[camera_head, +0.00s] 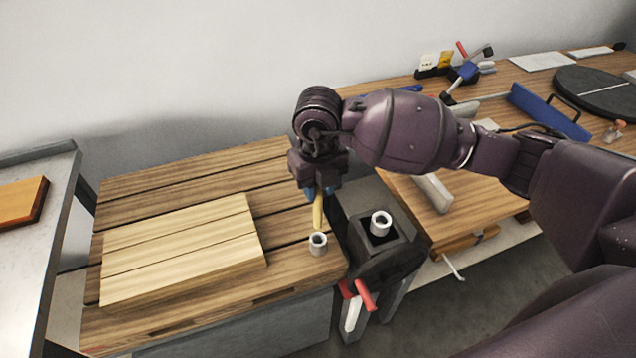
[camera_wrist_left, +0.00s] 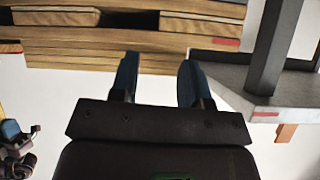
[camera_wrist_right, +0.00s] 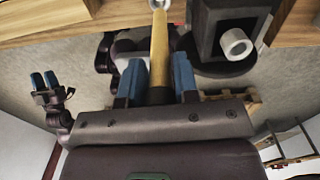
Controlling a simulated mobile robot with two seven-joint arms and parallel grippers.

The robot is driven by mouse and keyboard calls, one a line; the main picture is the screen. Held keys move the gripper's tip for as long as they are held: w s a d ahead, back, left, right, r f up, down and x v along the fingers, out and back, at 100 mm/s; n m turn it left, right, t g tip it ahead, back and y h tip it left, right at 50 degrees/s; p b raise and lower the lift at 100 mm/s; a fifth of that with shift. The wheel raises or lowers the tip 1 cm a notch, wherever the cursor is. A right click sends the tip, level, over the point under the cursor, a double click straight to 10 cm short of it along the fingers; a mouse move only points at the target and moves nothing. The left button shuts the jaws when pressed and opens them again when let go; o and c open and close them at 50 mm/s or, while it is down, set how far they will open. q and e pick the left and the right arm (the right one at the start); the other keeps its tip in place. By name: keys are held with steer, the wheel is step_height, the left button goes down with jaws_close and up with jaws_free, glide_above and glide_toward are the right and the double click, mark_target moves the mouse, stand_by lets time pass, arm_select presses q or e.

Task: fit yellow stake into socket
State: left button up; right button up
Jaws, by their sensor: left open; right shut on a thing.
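My right gripper (camera_head: 319,190) is shut on the yellow stake (camera_head: 318,213), which points down from its blue fingers. The stake also shows between the fingers in the right wrist view (camera_wrist_right: 159,45). A white ring-shaped socket (camera_head: 317,246) stands on the slatted wooden table, right by the stake's lower end; it shows at the top edge of the right wrist view (camera_wrist_right: 158,5). I cannot tell whether the tip is inside it. A second white socket (camera_head: 381,226) sits on a dark block (camera_head: 388,258) to the right. My left gripper (camera_wrist_left: 157,80) is open and empty.
A pale slatted board (camera_head: 180,250) lies on the wooden table (camera_head: 190,175), left of the stake. A clamp with a red handle (camera_head: 364,295) hangs at the front. A workbench with tools and a blue tray (camera_head: 548,111) stands at the right.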

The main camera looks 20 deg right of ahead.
mark_target(318, 201)
steer(key=shift+f+b, duration=0.85)
steer(key=shift+f, duration=1.5)
